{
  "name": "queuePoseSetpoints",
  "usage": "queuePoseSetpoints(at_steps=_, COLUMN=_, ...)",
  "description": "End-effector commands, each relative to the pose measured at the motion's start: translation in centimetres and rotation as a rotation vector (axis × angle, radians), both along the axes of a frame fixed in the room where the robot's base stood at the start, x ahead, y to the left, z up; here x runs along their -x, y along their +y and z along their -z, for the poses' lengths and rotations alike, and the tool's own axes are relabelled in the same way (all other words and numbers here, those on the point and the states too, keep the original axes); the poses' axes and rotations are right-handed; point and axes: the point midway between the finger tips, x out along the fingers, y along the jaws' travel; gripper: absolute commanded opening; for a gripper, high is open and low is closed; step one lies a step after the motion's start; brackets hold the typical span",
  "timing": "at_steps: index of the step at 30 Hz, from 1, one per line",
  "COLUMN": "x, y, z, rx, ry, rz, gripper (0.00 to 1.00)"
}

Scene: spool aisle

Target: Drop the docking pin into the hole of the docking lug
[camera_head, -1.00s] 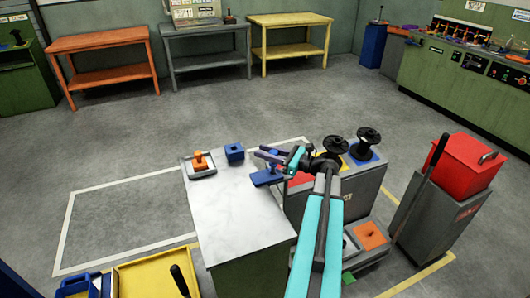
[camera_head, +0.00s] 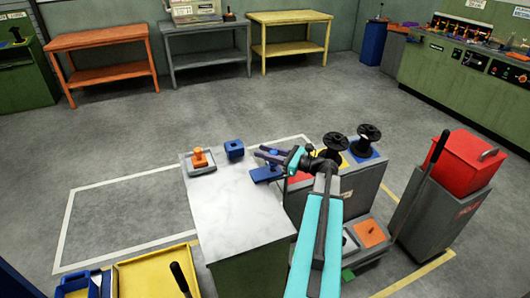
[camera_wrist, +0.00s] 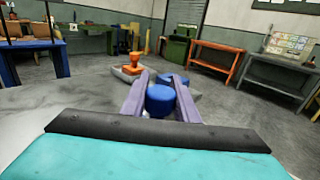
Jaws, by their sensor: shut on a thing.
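My gripper (camera_head: 268,154) has purple fingers and is shut on the blue docking pin, above the right edge of the white-topped table. The pin's round blue head (camera_wrist: 160,99) shows between the fingers in the wrist view. A flat blue plate (camera_head: 262,177), which looks like the docking lug, juts from the table's right edge toward the grey station. My gripper and the pin are over this plate. The lug's hole and the pin's lower end are hidden or too small to make out, so I cannot tell whether the pin is in the hole.
A blue block with a dark hole (camera_head: 234,149) stands on the white tabletop (camera_head: 232,205). Left of it, an orange knobbed piece (camera_head: 199,158) sits in a grey tray. Black spools (camera_head: 335,143) stand on the grey station at right. The tabletop's front is clear.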

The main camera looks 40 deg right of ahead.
Motion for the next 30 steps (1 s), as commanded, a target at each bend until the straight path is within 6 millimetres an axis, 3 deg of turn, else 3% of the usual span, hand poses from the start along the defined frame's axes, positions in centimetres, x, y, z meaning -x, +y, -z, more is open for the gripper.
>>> queuePoseSetpoints(at_steps=30, x=0.0, y=0.0, z=1.7, rx=-0.001, ry=-0.001, rz=0.0, gripper=0.03)
